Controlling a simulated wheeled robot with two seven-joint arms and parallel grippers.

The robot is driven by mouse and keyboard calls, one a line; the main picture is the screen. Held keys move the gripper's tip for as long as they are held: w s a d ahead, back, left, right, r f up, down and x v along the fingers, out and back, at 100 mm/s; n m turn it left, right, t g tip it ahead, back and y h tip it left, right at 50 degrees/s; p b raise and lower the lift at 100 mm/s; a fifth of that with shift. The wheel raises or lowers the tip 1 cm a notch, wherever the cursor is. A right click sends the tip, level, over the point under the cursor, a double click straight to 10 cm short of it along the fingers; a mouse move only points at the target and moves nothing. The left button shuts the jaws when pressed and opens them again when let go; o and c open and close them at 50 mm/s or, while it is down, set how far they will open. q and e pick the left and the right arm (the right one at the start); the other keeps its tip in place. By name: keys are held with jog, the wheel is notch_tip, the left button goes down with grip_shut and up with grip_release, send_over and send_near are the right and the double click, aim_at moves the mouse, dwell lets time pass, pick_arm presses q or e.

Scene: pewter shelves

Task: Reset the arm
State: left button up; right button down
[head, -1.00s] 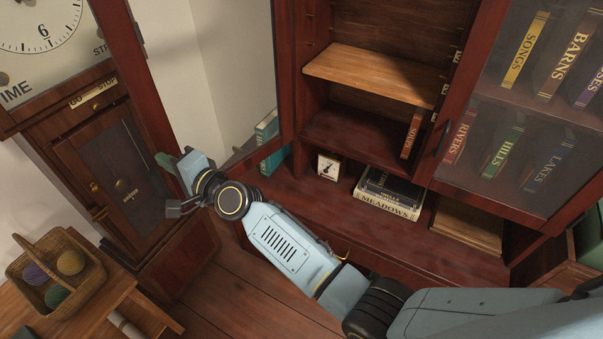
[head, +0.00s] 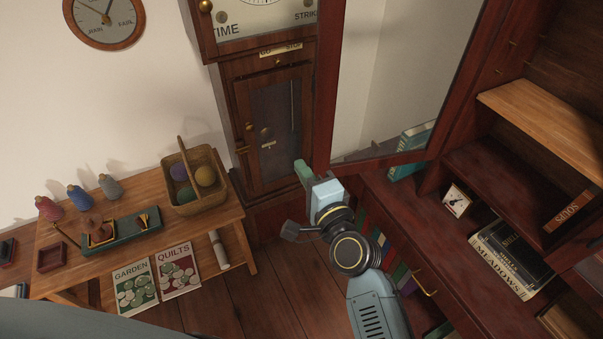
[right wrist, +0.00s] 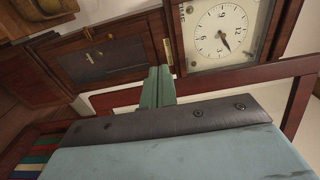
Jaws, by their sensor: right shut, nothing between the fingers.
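In the right wrist view the green fingers (right wrist: 157,88) point up toward the clock, whose white dial (right wrist: 222,35) is at the top right. My right arm rises from the bottom of the head view. My left gripper is not in view.
The shelf cabinet (head: 480,155) stands at the right, with a small dial (head: 456,201) and stacked books (head: 512,258). A wooden table (head: 120,251) at the left bears a yarn basket (head: 195,178), spools and trays. Bare floor (head: 290,290) lies between them.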

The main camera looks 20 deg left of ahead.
jog(key=shift+s+a, duration=0.15)
jog(key=shift+s, duration=0.35)
jog(key=shift+f, duration=0.1)
jog(key=s+d+f+n+g+h+b, duration=0.2)
jog(key=s+d+f, duration=0.15)
jog(key=f, duration=0.95)
jog(key=s+d+f+n+g+h+b, duration=0.1)
jog(key=s+d+f+g+h+b, duration=0.3)
jog(key=f, duration=0.9)
jog(key=s+d+f+n+b, duration=0.1)
jog(key=s+d+f+n, duration=0.15)
jog(key=d+f, duration=0.7)
jog(key=s+d+f+n+g+h+b, duration=0.2)
jog(key=s+d+f, duration=0.4)
jog(key=s+f, duration=0.3)
jog(key=s+d+f+n+g+h+b, duration=0.2)
jog(key=s+d+f, duration=0.5)
jog(key=s+f, duration=0.2)
jog(key=s+d+f+n+g+h+b, duration=0.1)
jog(key=s+d+f+n+g+b, duration=0.1)
jog(key=s+d+f, duration=0.4)
jog(key=s+f+n, duration=0.1)
jog(key=s+f, duration=0.3)
jog(key=s, duration=0.3)
jog(key=shift+d+g+h, duration=0.3)
jog(key=shift+d+h, duration=0.1)
